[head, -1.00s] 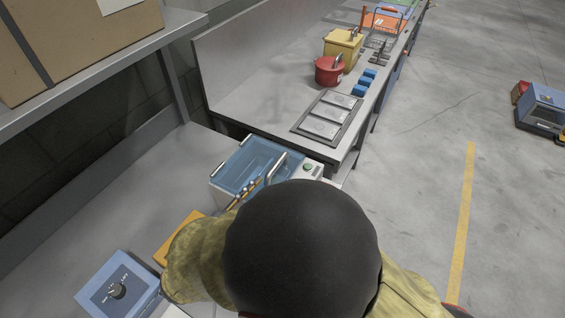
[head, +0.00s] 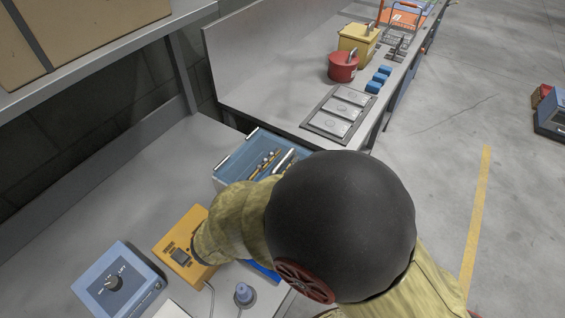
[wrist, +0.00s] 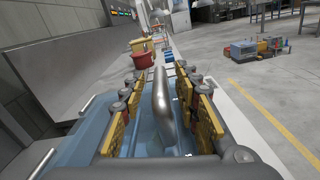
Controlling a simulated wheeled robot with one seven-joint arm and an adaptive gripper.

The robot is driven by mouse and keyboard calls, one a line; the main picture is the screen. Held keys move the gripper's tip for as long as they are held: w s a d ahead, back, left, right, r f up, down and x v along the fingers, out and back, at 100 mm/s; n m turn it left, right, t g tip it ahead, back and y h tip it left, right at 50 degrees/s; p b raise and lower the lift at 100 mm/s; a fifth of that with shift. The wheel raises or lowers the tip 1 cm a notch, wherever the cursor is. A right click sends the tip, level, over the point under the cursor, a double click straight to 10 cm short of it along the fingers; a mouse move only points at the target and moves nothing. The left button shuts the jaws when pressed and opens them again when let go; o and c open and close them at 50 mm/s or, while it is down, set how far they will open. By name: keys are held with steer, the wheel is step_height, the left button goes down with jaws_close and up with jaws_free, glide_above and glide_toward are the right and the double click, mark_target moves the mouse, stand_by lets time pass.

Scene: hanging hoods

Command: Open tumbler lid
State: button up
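The tumbler is a blue, see-through box (head: 228,170) in the middle of the head view, partly hidden behind my arm. A rounded silver bar handle (wrist: 163,112) stands over its blue top in the wrist view. My gripper (wrist: 165,118) has yellow-padded fingers on either side of this handle. The fingers are apart, with a gap visible at least on the left of the bar. I cannot tell whether the right finger touches it. In the head view my gripper (head: 266,163) is over the box top, and my arm covers its front. The lid looks closed.
Behind are a grey panel (head: 340,112), a red canister (head: 342,67) and a yellow box (head: 357,40). Open floor lies right.

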steer(key=shift+w+d, duration=0.1)
steer(key=shift+w, duration=0.05)
steer(key=shift+c, duration=0.8)
jaws_close()
steer(key=shift+r, duration=0.1)
